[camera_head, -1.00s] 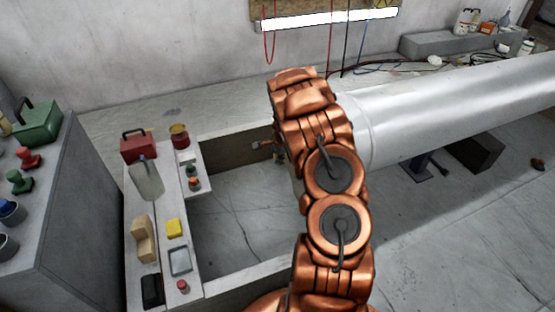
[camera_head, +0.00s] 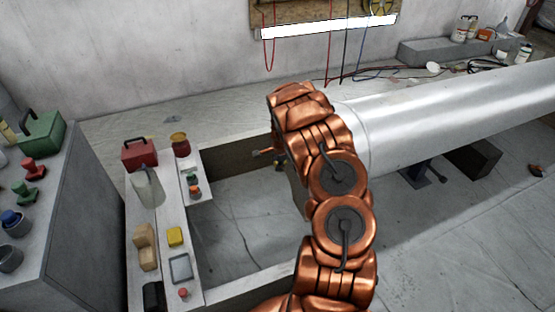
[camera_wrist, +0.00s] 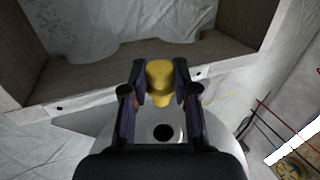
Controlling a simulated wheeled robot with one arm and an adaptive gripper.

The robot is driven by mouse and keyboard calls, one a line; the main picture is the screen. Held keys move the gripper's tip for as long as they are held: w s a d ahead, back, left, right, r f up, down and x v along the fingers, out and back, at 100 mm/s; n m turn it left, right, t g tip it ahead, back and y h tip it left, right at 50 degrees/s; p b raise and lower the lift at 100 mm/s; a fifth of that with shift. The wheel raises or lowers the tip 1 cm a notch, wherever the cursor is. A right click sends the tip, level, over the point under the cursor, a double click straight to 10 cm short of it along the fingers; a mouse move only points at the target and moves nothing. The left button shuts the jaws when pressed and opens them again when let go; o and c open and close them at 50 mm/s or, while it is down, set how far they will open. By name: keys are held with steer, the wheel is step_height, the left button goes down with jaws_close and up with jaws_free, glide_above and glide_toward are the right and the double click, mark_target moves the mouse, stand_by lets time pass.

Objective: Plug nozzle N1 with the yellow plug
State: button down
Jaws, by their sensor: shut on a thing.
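In the wrist view my gripper (camera_wrist: 159,78) is shut on the yellow plug (camera_wrist: 160,73), which sits between the two dark fingertips. A dark round hole (camera_wrist: 163,132) in a pale grey surface shows between the fingers, below the plug in the picture. The plug appears apart from this hole. I see no label, so I cannot tell whether the hole is nozzle N1. In the head view my copper arm hides the gripper and the plug.
A large white pipe (camera_head: 450,108) runs to the right behind my arm. A grey cabinet (camera_head: 85,220) stands far left. Red and black cables hang from the wall.

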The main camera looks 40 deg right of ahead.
steer(key=shift+r+p, duration=0.35)
steer(key=shift+p, duration=0.45)
steer(key=shift+s+d+f+b, duration=0.2)
steer(key=shift+d+b, duration=0.15)
steer(key=shift+d, duration=0.2)
steer(key=shift+s+d+f+b, duration=0.1)
steer(key=shift+d+f+b, duration=0.05)
steer(key=shift+d+b, duration=0.3)
steer(key=shift+s+d+r, duration=0.1)
steer(key=shift+s+d, duration=0.25)
steer(key=shift+d, duration=0.5)
steer(key=shift+s+d, duration=0.3)
steer(key=shift+d, duration=0.55)
steer(key=shift+s+d, duration=0.25)
steer(key=shift+d, duration=0.5)
steer(key=shift+s+d, duration=0.25)
steer(key=shift+d, duration=0.45)
steer(key=c, duration=0.8)
jaws_free()
steer(key=shift+r, duration=0.15)
steer(key=v, duration=1.1)
steer(key=shift+r, duration=0.35)
